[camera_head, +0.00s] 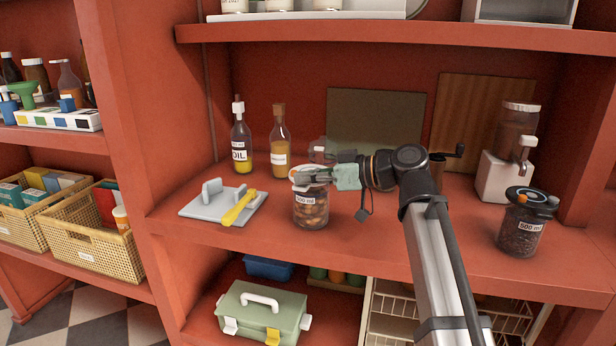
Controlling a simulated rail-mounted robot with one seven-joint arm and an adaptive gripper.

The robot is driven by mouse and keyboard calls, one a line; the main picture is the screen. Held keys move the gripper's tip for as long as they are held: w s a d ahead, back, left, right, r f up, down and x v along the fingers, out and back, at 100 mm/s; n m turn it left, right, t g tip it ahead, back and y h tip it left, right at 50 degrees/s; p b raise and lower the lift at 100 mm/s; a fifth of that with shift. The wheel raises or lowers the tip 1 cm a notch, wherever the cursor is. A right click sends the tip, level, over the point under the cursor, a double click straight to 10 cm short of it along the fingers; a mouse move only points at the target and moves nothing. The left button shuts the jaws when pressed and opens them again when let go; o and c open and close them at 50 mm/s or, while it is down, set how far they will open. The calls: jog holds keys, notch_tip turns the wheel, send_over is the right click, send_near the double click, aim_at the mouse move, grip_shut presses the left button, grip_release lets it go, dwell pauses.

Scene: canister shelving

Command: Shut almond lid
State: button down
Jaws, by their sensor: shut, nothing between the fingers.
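The almond jar (311,210) is a clear glass canister with brown almonds and a "500 ml" label. It stands upright on the middle shelf, left of my arm. My gripper (303,178) is shut and empty, reaching in from the right at the jar's top. It covers part of the rim, and I cannot tell whether it touches it. A round, clear piece (318,147) shows just above and behind the gripper; it looks like the lid tilted up, but its lower edge is hidden.
An oil bottle (242,146) and a yellowish bottle (279,145) stand behind. A grey board (205,212) with a yellow-handled tool (238,208) lies left. A dark canister (520,232) and a dispenser (503,178) stand right. The upper shelf (400,34) hangs above.

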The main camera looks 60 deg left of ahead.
jog(key=shift+d+f, duration=0.15)
jog(key=shift+f, duration=0.15)
dwell(0.5)
